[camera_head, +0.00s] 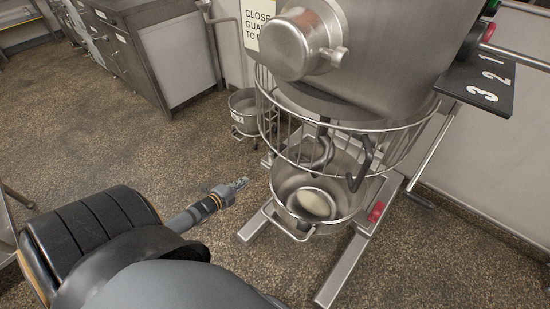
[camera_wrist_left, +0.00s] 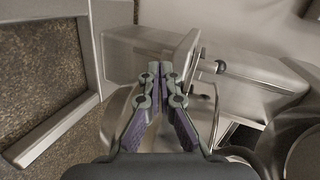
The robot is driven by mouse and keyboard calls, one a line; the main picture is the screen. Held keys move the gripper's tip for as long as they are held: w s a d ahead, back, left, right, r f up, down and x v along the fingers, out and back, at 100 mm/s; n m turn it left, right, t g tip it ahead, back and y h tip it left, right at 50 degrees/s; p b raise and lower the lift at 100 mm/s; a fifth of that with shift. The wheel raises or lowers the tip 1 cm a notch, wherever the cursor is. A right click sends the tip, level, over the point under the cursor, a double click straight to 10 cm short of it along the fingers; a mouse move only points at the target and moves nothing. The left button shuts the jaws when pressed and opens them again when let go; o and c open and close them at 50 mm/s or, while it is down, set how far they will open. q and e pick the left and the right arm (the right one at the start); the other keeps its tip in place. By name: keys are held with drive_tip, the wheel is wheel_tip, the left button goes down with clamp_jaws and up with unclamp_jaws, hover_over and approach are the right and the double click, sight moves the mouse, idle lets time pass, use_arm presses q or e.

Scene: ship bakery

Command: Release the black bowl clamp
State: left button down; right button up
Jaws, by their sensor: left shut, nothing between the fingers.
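The steel mixer bowl (camera_head: 345,222) sits low in the mixer's frame with pale dough in it. A black curved handle (camera_head: 362,165) stands at the bowl's right rear, under the wire guard; I cannot tell if it is the clamp. In the left wrist view a small black knob (camera_wrist_left: 220,67) sits on a metal part, right of the fingertips; I cannot tell if it is the clamp either. My left gripper (camera_head: 242,183) is shut and empty, left of the bowl and apart from it. Its closed fingers show in the left wrist view (camera_wrist_left: 160,68). My right gripper is not in view.
The wire guard (camera_head: 290,140) rings the space above the bowl. The mixer's steel feet (camera_head: 340,270) reach forward along the floor. A black-ended lever (camera_head: 420,200) juts out at the right. A small pot (camera_head: 243,105) stands behind. Floor is clear at left.

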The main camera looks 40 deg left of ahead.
use_arm(q)
drive_tip(key=w+d+r+m+t+h+b, duration=0.2)
drive_tip(key=w+d+r+m+t+h, duration=0.15)
drive_tip(key=r+m, duration=0.35)
drive_tip(key=b, duration=0.2)
approach(275, 156)
drive_tip(key=shift+w+d+r, duration=1.1)
drive_tip(key=shift+w+r, duration=0.15)
drive_tip(key=shift+w, duration=0.05)
drive_tip(key=shift+n+g, duration=0.35)
drive_tip(key=shift+n, duration=0.05)
drive_tip(key=b+x, duration=0.1)
drive_tip(key=x, duration=0.3)
drive_tip(key=shift+w+r+b, duration=0.2)
drive_tip(key=shift+w+b, duration=0.1)
drive_tip(key=shift+b, duration=0.1)
drive_tip(key=shift+w+d, duration=0.2)
drive_tip(key=shift+w, duration=0.3)
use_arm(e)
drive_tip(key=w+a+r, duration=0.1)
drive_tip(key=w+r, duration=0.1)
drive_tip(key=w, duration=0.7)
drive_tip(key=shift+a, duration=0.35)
use_arm(q)
drive_tip(key=shift+s, duration=0.1)
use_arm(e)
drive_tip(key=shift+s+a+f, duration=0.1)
